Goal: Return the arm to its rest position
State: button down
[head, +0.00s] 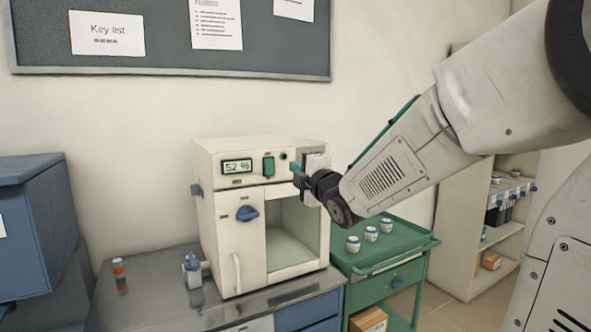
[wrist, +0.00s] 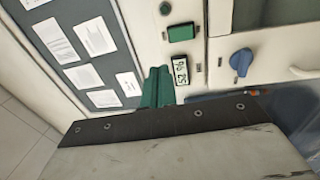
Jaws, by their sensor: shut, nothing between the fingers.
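My arm reaches in from the right in the head view. My gripper (head: 299,176) is at the upper right front of the cream furnace (head: 236,222), close to its control panel. Its green fingers are shut and empty; they also show in the wrist view (wrist: 156,88), beside the display (wrist: 181,71). In the head view the display (head: 237,166) reads 52 %. A green switch (head: 268,166) sits right of it, and a blue knob (head: 247,213) is below. I cannot tell whether the gripper touches the furnace.
The furnace stands on a metal-topped bench (head: 150,290) with an orange-capped vial (head: 118,268) and a small bottle (head: 192,270). A green cart (head: 395,262) with several white jars is at right, before a shelf (head: 465,235). A blue cabinet (head: 30,230) stands left.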

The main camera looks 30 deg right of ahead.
dwell(0.3)
jog(key=s+d+f+m+g+h, duration=0.1)
jog(key=s+f+m+g, duration=0.4)
jog(key=f+m, duration=0.15)
jog(key=s+d+f+m+g+h, duration=0.1)
jog(key=s+f+m+g+h, duration=0.1)
jog(key=s+f+m+g, duration=0.45)
jog(key=s+a+f+m+g+y, duration=0.1)
jog(key=s+a+g, duration=0.1)
jog(key=s+a, duration=0.2)
jog(key=s+a+f+m+g+y, duration=0.1)
jog(key=s+a, duration=0.3)
jog(key=s, duration=0.7)
jog(key=s+a+f+m+g+y, duration=0.1)
jog(key=s+a+m+g, duration=0.1)
jog(key=s, duration=0.5)
jog(key=shift+s+a+m+g, duration=0.4)
jog(key=shift+a+g, duration=0.35)
jog(key=shift+a, duration=0.45)
